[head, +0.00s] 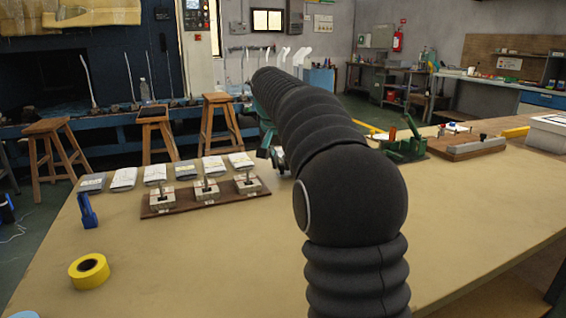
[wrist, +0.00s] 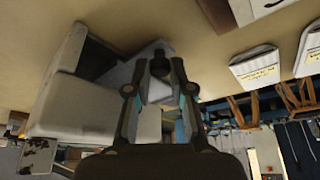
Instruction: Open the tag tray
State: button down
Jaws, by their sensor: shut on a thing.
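In the wrist view, a pale grey-white box-like unit (wrist: 72,108), which I take to be the tag tray, is close to my gripper. A dark gap shows in its upper part, but I cannot tell how far any drawer is out. My gripper (wrist: 159,72) has its fingers around a small dark knob (wrist: 160,66) in front of a grey face of the unit. In the head view my arm hides the unit, and only part of my gripper shows beyond it at the table's far side.
Several flat packets (head: 124,178) lie in a row along the far edge. Three small blocks stand on a brown board (head: 206,198). A yellow tape roll (head: 89,271) and a blue tool (head: 87,211) lie at left. A green device (head: 403,145) stands at right; the front-right table is clear.

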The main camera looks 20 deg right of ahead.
jog(key=shift+w, duration=0.2)
jog(key=c, duration=1)
grip_release()
jog(key=shift+s, duration=0.1)
jog(key=v, duration=1.2)
